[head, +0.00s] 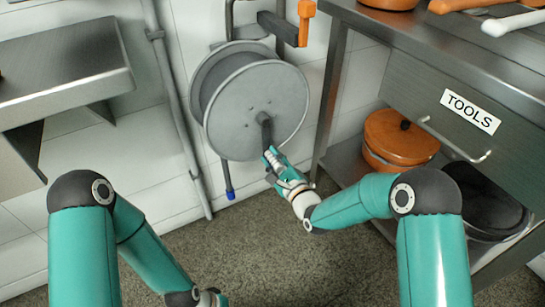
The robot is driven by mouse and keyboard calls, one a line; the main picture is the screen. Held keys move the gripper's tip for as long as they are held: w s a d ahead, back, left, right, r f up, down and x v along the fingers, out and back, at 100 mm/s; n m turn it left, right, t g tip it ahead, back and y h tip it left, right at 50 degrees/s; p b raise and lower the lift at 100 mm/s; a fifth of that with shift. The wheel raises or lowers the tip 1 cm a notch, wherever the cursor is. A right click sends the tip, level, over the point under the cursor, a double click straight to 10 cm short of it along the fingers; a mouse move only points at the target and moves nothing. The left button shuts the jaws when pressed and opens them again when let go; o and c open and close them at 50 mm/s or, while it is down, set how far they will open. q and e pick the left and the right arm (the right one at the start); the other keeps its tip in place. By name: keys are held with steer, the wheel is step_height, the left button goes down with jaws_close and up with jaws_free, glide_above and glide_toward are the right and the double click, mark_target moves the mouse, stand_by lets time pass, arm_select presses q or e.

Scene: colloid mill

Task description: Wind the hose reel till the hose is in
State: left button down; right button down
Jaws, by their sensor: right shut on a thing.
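The hose reel (232,107) is a round grey drum on the tiled wall in the middle of the head view. Its crank (266,128) sticks out from the disc's face and points down. My right gripper (272,157) is shut on the crank's handle, at the lower edge of the disc; its fingers hide most of the grip. A short length of hose (226,175) hangs below the drum's left side and ends in a blue tip (230,194) above the floor. My left arm reaches down at the bottom left; its gripper is out of the picture.
An orange-handled lever (305,22) sits above the reel. A steel bench with a TOOLS drawer (455,105) stands on the right, with an orange pot (397,138) on its lower shelf. A steel counter (65,70) is at left. A vertical pipe (177,105) runs left of the reel.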

steer(key=shift+s+a+f, duration=0.15)
steer(key=shift+a+f, duration=0.05)
steer(key=shift+f, duration=0.15)
steer(key=c, duration=0.9)
jaws_free()
steer(key=shift+r, duration=0.1)
steer(key=v, duration=1.2)
steer(key=shift+d, duration=0.1)
